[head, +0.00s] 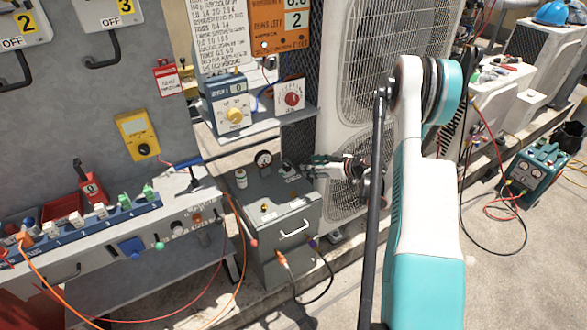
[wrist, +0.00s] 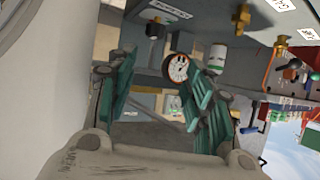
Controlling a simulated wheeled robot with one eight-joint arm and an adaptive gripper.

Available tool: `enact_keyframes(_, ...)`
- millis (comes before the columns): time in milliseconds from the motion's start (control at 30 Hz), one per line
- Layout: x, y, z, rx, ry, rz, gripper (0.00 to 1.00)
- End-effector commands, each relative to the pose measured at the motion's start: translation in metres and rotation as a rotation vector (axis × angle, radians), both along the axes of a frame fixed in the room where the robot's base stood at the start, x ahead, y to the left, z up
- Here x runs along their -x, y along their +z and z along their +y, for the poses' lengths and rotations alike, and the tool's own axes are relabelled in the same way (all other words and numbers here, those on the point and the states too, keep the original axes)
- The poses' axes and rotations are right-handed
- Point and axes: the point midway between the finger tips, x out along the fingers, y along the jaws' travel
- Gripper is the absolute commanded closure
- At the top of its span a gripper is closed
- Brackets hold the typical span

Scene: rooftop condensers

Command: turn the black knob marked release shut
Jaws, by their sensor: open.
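A black knob (head: 287,165) stands on top of the grey metal box, beside a small white label that is too small to read. In the wrist view the black knob (wrist: 157,28) shows beyond my fingertips, near the top, with its white label next to it. My gripper (head: 317,167) is at the right of the box top, close to the knob and at about its height. In the wrist view my gripper (wrist: 156,72) has its two green fingers spread apart with nothing between them. The knob appears apart from the fingers.
The grey box (head: 285,250) also bears a round gauge (head: 263,159), a white canister (head: 241,179) and a brass fitting (head: 265,207). A shelf (head: 250,131) with a blue meter hangs above. A condenser unit (head: 345,205) stands close behind my gripper. Orange hoses hang at the left.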

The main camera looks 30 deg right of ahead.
Motion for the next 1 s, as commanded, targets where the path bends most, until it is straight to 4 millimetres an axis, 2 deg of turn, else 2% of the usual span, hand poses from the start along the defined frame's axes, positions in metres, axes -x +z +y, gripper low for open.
enact_keyframes(167,0.006,-0.015,-0.014,0.008,0.011,-0.062,0.53)
enact_keyframes(367,-0.001,-0.022,-0.011,0.009,0.016,-0.074,0.53)
enact_keyframes(1000,-0.094,-0.066,0.032,0.009,0.016,-0.072,0.53)
